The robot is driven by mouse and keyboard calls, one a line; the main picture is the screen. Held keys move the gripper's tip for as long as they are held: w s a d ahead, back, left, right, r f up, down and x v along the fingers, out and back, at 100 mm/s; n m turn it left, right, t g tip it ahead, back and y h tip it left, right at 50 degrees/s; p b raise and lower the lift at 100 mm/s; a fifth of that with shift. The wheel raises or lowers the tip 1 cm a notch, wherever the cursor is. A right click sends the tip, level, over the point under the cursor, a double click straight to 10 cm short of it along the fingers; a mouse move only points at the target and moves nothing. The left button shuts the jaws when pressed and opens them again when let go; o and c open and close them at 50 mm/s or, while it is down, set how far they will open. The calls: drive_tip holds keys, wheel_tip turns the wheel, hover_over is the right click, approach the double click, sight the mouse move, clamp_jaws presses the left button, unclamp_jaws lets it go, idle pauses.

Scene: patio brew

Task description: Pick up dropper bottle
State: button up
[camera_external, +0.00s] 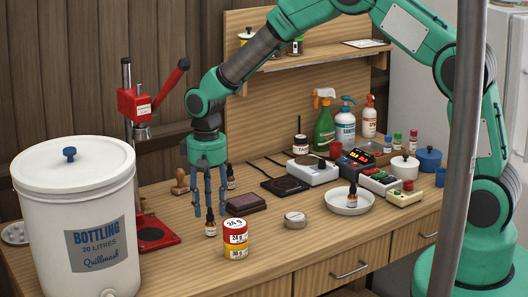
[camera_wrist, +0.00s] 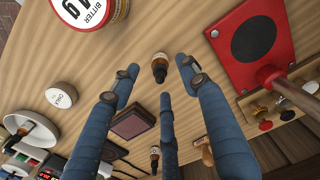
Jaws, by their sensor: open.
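A small amber dropper bottle with a black cap (camera_external: 210,224) stands on the wooden bench, directly below my gripper (camera_external: 209,207). In the wrist view this bottle (camera_wrist: 160,70) shows between my three blue fingertips, which are spread open around its line and hold nothing. Whether the fingers touch it, I cannot tell. A second dropper bottle (camera_external: 231,178) stands behind my gripper and shows at the bottom of the wrist view (camera_wrist: 155,157).
Stacked red and yellow tins (camera_external: 235,239) stand close, front right of my gripper. The red press (camera_external: 143,228) and white bottling bucket (camera_external: 75,220) are on the left.

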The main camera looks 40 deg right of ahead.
sight(210, 215)
drive_tip(key=shift+w+d+f+b, duration=0.1)
drive_tip(key=shift+f+b, duration=0.4)
drive_tip(key=shift+f, duration=2.1)
clamp_jaws()
drive_tip(key=shift+r, duration=0.1)
drive_tip(key=shift+r+p, duration=0.8)
drive_tip(key=shift+r, duration=4.15)
